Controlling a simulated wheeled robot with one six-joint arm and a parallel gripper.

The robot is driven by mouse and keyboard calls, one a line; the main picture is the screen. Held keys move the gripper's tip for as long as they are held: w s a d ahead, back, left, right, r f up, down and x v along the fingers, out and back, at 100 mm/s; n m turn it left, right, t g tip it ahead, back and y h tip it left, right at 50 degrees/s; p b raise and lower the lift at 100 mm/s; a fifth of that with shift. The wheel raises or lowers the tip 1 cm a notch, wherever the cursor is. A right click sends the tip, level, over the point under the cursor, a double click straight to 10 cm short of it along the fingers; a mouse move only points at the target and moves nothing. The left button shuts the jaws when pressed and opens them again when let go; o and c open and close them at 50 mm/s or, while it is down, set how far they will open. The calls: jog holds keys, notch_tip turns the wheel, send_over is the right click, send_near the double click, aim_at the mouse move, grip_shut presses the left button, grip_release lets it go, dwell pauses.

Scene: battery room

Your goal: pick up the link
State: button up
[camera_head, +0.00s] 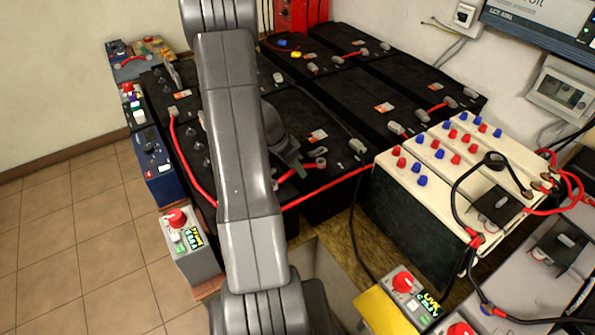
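My arm runs down the middle of the view and hides much of the batteries behind it. My gripper (297,168) shows only in part at the arm's right side, low over the black batteries. Its fingers are mostly hidden, so I cannot tell if they are open or shut. A short red link (291,174) with a ring-like end lies right by the fingertip; I cannot tell whether they touch. Other short red links with grey ends sit on the black batteries, one at the back (350,55) and one at the right (436,107).
Black batteries (345,88) fill the back. A cream battery bank (405,165) with red and blue caps and looping cables stands right. Small boxes with red knobs stand at front left (190,250) and front right (412,295). Tiled floor (75,250) is clear at left.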

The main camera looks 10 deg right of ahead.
grip_shut()
jog(key=shift+r, duration=0.1)
notch_tip(320, 180, up, 10)
jog(key=shift+b, duration=0.3)
dwell(0.3)
